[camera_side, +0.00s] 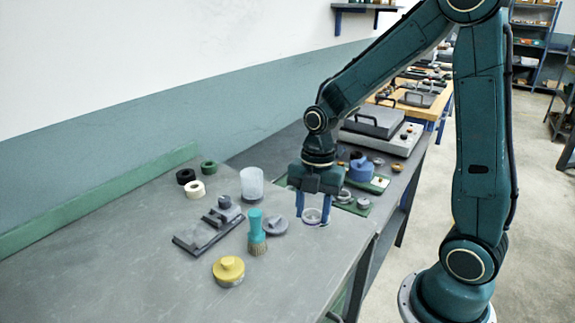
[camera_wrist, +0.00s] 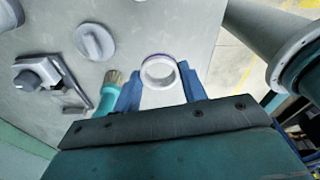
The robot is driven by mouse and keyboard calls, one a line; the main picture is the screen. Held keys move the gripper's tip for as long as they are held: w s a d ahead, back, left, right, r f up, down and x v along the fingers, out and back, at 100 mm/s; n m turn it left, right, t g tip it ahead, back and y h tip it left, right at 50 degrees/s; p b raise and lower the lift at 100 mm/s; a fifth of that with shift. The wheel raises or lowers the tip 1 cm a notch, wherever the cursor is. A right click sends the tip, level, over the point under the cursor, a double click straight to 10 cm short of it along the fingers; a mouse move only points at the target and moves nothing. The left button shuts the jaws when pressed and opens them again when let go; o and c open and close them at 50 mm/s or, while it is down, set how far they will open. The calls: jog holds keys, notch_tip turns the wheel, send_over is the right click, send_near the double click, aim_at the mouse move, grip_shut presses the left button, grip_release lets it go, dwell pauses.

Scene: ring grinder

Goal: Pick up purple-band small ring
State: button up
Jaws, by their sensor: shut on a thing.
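The purple-band small ring (camera_wrist: 159,71) is a pale metal ring with a thin purple line along its rim. It sits between the two blue fingers of my gripper (camera_wrist: 160,88) in the wrist view. In the side view my gripper (camera_side: 313,216) points down near the table's right edge, shut on the ring (camera_side: 312,216). The ring is at or just above the grey tabletop; I cannot tell if it touches. Its lower part is partly hidden by the fingers.
A grey knobbed disc (camera_side: 275,226), a teal brush (camera_side: 257,232), a yellow knobbed weight (camera_side: 229,271) and a clear cup (camera_side: 252,185) stand to the left. A grey fixture (camera_side: 209,230) and several rings lie farther left. The front table (camera_side: 110,275) is clear.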

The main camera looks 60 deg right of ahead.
notch_tip(320, 180, up, 12)
jog(key=shift+r, duration=0.15)
jog(key=shift+w, duration=0.1)
dwell(0.7)
jog(key=w+d+f, duration=0.2)
jog(key=w, duration=0.6)
jog(key=w+d+f, duration=0.2)
jog(key=w+d, duration=0.1)
jog(key=w, duration=0.4)
jog(key=w+d+f, duration=0.2)
jog(key=w, duration=0.6)
jog(key=shift+w+d+f, duration=0.15)
jog(key=shift+w+d, duration=0.15)
jog(key=shift+w, duration=0.05)
jog(key=shift+f, duration=0.2)
jog(key=shift+f, duration=2.25)
